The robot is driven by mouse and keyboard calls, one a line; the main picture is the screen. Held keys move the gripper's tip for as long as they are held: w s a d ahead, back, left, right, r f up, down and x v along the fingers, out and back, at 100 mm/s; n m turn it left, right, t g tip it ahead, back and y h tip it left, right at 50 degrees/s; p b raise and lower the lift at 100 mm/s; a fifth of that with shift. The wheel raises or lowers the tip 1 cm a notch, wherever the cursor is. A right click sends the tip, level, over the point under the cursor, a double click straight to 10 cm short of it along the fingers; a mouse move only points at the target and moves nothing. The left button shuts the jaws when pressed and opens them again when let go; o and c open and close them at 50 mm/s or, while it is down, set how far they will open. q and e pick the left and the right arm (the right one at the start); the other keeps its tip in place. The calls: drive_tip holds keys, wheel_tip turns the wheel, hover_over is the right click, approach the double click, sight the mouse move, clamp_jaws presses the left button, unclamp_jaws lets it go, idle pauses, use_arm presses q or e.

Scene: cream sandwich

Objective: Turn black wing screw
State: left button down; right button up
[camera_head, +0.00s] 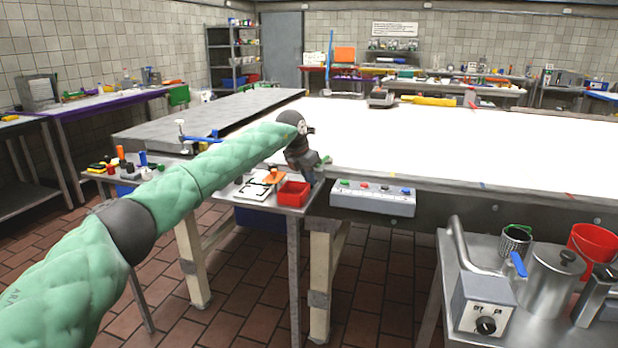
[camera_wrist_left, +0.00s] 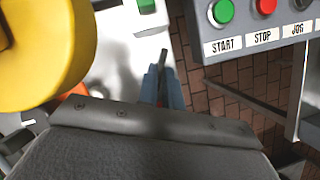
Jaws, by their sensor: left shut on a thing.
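My left arm reaches in from the left in a green padded sleeve. Its gripper (camera_head: 314,166) is at the near left corner of the large white-topped table (camera_head: 450,145). In the left wrist view, the blue-grey fingers of the gripper (camera_wrist_left: 163,92) are close together on a thin dark piece (camera_wrist_left: 163,64). This piece looks like the black wing screw seen edge-on. Its lower part is hidden by the fingers, and the wrist body covers the lower picture. In the head view, the gripper hides the screw. My right gripper is not in view.
A grey control box (camera_head: 372,198) with START, STOP and JOG labels hangs right of the gripper. A red bin (camera_head: 293,194) stands on a small side table below it. A large yellow round part (camera_wrist_left: 45,50) is close at left in the wrist view.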

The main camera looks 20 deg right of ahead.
use_arm(q)
drive_tip(key=c, duration=1.6)
unclamp_jaws()
drive_tip(key=shift+o, duration=0.2)
drive_tip(key=v, duration=0.7)
drive_tip(key=shift+a+r, duration=0.2)
drive_tip(key=shift+r, duration=0.15)
